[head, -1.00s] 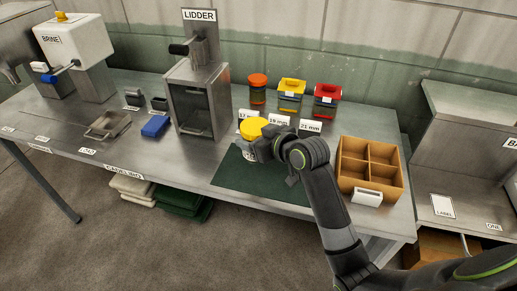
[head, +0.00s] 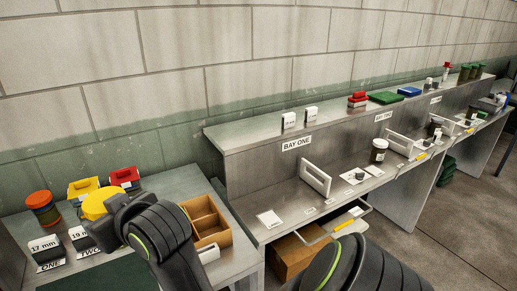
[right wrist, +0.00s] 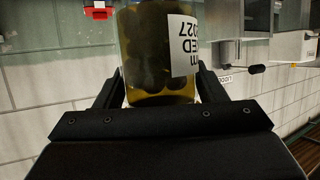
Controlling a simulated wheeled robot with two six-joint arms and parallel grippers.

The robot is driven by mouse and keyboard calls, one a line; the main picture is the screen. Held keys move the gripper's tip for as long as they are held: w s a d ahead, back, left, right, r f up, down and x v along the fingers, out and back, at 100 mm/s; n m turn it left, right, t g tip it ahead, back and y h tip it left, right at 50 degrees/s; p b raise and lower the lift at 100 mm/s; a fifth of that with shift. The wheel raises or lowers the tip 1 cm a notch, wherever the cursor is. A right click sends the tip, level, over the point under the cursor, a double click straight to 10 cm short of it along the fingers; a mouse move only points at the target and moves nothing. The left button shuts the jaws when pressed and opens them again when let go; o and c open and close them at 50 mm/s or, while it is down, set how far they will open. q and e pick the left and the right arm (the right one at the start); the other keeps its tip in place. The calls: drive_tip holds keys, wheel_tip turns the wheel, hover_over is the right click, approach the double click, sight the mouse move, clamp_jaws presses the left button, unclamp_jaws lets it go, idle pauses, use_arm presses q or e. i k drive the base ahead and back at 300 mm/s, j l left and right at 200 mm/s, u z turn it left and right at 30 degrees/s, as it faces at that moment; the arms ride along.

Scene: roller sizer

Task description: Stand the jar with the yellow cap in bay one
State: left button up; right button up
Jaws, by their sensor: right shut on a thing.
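The jar with the yellow cap shows its cap (head: 97,204) at the lower left of the head view. Most of its body is hidden there by my right gripper (head: 108,226), which is shut on it. In the right wrist view the glass jar (right wrist: 150,60) stands between the two fingers, with dark round contents and a white label. Bay one (head: 258,186) is the nearest section of the long steel bench, under the "BAY ONE" sign (head: 297,143). The jar is left of the bay, outside it. My left gripper is not in view.
A white card (head: 269,218) and an upright white frame (head: 316,178) are on bay one's surface. A divided cardboard box (head: 207,222) stands between the jar and the bay. An orange-lidded jar (head: 43,208) and yellow and red bins stand behind my gripper.

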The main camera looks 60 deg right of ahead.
sight(287, 198)
drive_tip(key=l+z, duration=0.1)
drive_tip(key=z, duration=0.4)
drive_tip(key=i+l+z, duration=0.1)
drive_tip(key=z, duration=0.35)
drive_tip(key=i+z, duration=0.1)
drive_tip(key=z, duration=0.4)
drive_tip(key=i+l, duration=0.15)
drive_tip(key=i, duration=0.2)
drive_tip(key=i+l, duration=0.2)
drive_tip(key=i, duration=0.2)
drive_tip(key=z, duration=0.05)
